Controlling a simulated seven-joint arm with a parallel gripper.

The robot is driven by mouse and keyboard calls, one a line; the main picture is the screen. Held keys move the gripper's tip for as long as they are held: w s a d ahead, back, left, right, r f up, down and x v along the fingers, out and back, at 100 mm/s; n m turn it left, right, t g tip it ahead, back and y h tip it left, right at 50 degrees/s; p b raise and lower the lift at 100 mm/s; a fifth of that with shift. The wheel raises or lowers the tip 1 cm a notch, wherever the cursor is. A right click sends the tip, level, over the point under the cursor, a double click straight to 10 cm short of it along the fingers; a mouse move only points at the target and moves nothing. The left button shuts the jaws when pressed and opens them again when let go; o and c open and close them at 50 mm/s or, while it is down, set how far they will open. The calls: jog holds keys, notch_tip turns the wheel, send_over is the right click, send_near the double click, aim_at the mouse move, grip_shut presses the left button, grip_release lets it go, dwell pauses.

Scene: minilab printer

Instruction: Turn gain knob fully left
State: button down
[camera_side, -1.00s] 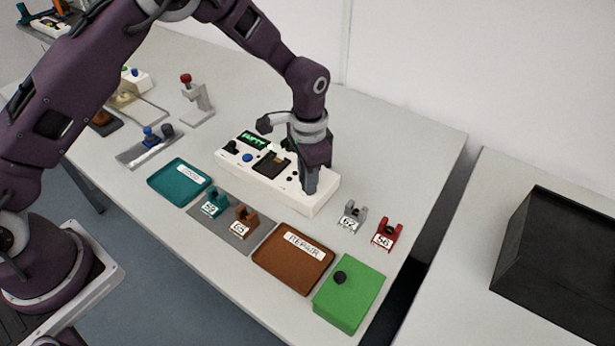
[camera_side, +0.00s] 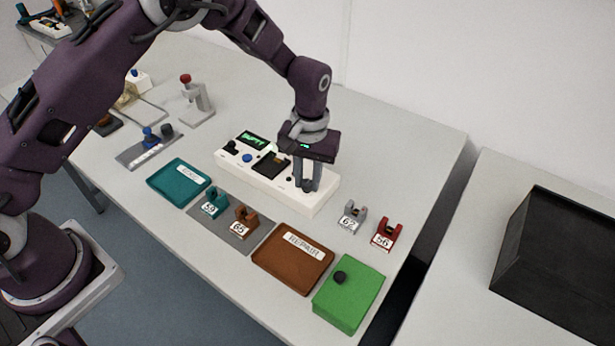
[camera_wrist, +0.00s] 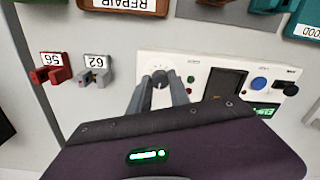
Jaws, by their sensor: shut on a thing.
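The white device (camera_side: 265,183) stands in the middle of the table, with its small green-lit screen (camera_side: 253,139) at its left end. A round grey knob (camera_wrist: 160,77) sits at the end of the device away from the screen. My gripper (camera_side: 306,187) points down on this knob, and it also shows in the wrist view (camera_wrist: 160,82) with one finger on each side of the knob. The gripper is shut on the knob. In the side view the fingers mostly hide the knob. I cannot read any gain label or the knob's pointer angle.
The device also bears a blue button (camera_side: 247,158), a black knob (camera_side: 231,147) and a dark slot (camera_side: 270,165). Numbered grey (camera_side: 352,219) and red (camera_side: 387,236) holders stand to its right. A brown tray (camera_side: 270,262) and a green box (camera_side: 348,300) lie in front.

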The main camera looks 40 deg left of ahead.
aim_at(309, 182)
jog(key=shift+w+r+n, duration=0.1)
jog(key=shift+n, duration=0.8)
jog(key=c, duration=1.2)
grip_release()
notch_tip(309, 182, up, 7)
jog(key=shift+d+f, duration=0.1)
